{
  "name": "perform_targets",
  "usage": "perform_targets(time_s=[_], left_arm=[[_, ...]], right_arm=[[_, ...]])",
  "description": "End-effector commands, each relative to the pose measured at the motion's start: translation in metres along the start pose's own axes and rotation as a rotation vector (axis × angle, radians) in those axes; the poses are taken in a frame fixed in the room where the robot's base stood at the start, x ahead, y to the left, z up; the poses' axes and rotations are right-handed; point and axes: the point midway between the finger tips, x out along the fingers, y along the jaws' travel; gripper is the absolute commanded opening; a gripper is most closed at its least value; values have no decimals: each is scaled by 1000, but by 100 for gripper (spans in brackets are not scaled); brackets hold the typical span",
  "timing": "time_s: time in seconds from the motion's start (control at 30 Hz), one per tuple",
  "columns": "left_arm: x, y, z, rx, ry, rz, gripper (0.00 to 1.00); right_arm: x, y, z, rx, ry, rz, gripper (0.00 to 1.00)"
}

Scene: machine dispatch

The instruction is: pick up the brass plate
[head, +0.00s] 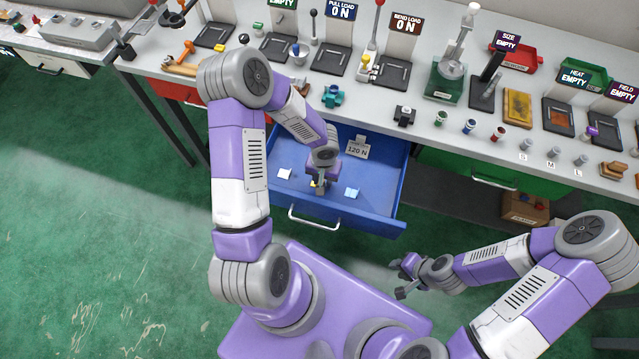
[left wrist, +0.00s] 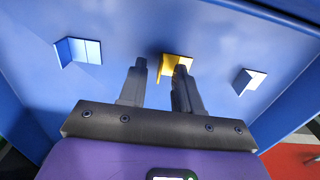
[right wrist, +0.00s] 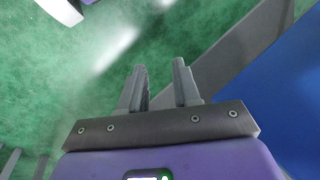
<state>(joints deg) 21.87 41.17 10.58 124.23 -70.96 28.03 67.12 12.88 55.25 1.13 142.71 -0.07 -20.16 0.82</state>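The brass plate (left wrist: 178,64) is a small yellow bent piece in the open blue drawer (head: 380,216). In the head view only a bit of the brass plate (head: 313,184) shows beside my left gripper (head: 319,190). My left gripper is down inside the drawer with its fingers apart. In the left wrist view the plate lies just beyond the fingertips (left wrist: 159,68), towards the right finger, which hides part of it. I cannot tell whether they touch. My right gripper (head: 398,284) is open and empty, over the floor to the right of the drawer.
A pale plate (head: 285,174) and a light blue plate (head: 351,193) lie in the drawer on either side of my left gripper. A 120 N sign (head: 357,150) stands at the drawer's back. The drawer walls and handle (head: 313,218) surround this space. The bench above is crowded.

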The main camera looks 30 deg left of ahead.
Motion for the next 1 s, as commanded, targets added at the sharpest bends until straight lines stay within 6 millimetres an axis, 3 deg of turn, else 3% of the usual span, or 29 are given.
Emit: perform_targets(time_s=[0.3, 0.5, 1.0], left_arm=[[5, 0, 0, 0, 1, 0, 31], [5, 0, 0, 1, 1, 0, 1], [-3, 0, -1, -1, 3, 0, 0]], right_arm=[[1, 0, 0, 0, 0, 0, 32], [1, 0, 0, 0, 0, 0, 32], [-1, 0, 0, 0, 0, 0, 32]])
